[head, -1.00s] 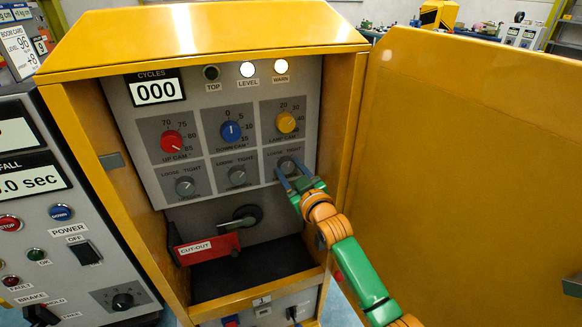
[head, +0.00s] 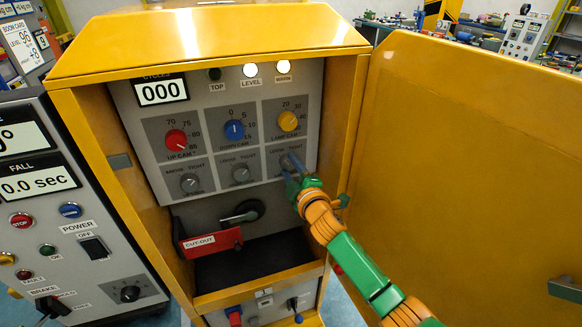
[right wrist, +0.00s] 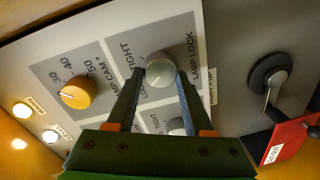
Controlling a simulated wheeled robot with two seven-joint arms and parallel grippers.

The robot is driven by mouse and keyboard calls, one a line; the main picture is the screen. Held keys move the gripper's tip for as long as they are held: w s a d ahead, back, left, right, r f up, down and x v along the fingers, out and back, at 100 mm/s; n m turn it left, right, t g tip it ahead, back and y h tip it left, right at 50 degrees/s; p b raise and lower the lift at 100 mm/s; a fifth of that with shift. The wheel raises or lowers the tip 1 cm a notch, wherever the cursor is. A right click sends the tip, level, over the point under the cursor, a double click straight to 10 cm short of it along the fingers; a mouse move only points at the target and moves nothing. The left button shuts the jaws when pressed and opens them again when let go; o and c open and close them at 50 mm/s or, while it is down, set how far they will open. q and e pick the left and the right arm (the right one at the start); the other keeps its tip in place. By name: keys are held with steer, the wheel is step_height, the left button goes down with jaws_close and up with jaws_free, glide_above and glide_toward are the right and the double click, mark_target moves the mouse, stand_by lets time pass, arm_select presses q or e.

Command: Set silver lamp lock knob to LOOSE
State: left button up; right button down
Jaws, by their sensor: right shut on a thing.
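The silver lamp lock knob (head: 289,161) is at the lower right of the cabinet's dial panel, below the yellow lamp cam dial (head: 288,121). It shows clearly in the right wrist view (right wrist: 160,71), with LOOSE and TIGHT lettering on its left side there. My right gripper (right wrist: 160,77) is shut on this knob, one finger on each side. In the head view my right gripper (head: 291,172) covers part of the knob. I cannot read the knob's exact setting. My left gripper is not in view.
Two more silver lock knobs (head: 190,183) and (head: 241,174) sit left of the lamp lock knob. The open yellow door (head: 470,170) stands right of my arm.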

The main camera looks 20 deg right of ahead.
steer(key=shift+r+n, duration=0.15)
steer(key=shift+n, duration=0.65)
steer(key=c, duration=0.5)
jaws_free()
steer(key=shift+w, duration=0.1)
steer(key=shift+o, duration=1.1)
steer(key=shift+w+d, duration=0.1)
steer(key=s, duration=0.7)
steer(key=shift+d, duration=0.1)
